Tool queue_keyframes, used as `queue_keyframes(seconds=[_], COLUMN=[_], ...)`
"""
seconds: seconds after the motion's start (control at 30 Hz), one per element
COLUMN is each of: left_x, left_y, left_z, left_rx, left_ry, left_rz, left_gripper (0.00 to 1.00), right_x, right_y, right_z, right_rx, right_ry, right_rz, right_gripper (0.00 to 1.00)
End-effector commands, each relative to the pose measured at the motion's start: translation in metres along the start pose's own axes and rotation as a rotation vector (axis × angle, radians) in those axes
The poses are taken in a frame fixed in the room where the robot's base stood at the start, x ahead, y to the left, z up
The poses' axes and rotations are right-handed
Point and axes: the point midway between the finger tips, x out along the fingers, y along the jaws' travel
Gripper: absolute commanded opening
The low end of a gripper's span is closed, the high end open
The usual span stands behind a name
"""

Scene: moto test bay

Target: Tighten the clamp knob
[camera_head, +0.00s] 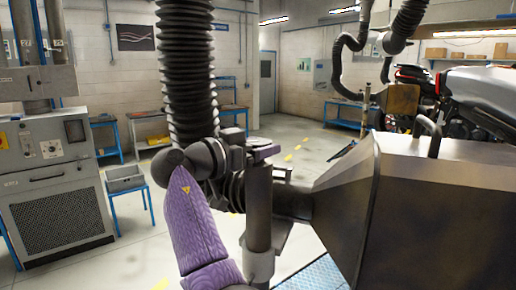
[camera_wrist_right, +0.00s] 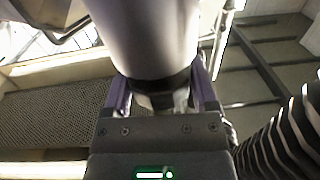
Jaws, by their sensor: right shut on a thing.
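My right gripper (camera_head: 264,151) is at the middle of the head view, at the top of an upright grey post beside a dark metal hood. In the right wrist view its two purple fingers (camera_wrist_right: 162,92) stand apart, one on each side of a dark-banded part at the end of a thick pale grey cylinder (camera_wrist_right: 150,40). The gripper is shut on this part, which appears to be the clamp knob. The knob's shape is mostly hidden by the gripper, and its turn angle cannot be told. My left gripper is not in view.
The big metal hood (camera_head: 430,200) fills the right side close to my right arm. A black corrugated hose (camera_head: 187,65) hangs just behind the gripper. A motorcycle (camera_head: 480,95) stands at the far right. A grey cabinet (camera_head: 55,180) and a crate (camera_head: 125,178) on a blue stand are at left.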

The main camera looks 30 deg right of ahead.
Motion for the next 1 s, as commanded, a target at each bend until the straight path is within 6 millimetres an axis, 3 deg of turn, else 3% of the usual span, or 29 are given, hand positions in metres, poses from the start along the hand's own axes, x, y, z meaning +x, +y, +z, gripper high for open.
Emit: queue_keyframes(seconds=[0.47, 0.5, 0.6, 0.87, 1.0], left_x=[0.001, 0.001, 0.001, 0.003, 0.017], left_y=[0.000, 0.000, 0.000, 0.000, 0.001], left_z=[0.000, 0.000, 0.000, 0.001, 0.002], left_rx=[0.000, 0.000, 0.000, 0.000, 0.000], left_ry=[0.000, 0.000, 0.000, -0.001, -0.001], left_rz=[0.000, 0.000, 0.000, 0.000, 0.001], left_gripper=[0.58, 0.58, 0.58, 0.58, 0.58], right_x=[0.000, 0.000, 0.000, -0.005, -0.036], right_y=[0.000, 0.000, 0.000, -0.001, -0.002], right_z=[0.003, 0.004, 0.003, 0.003, 0.005], right_rx=[-0.006, -0.006, -0.004, -0.002, -0.002], right_ry=[-0.007, -0.007, -0.006, -0.003, -0.002], right_rz=[0.012, 0.011, 0.011, 0.010, 0.006], right_gripper=[0.16, 0.81, 1.00, 1.00, 1.00])
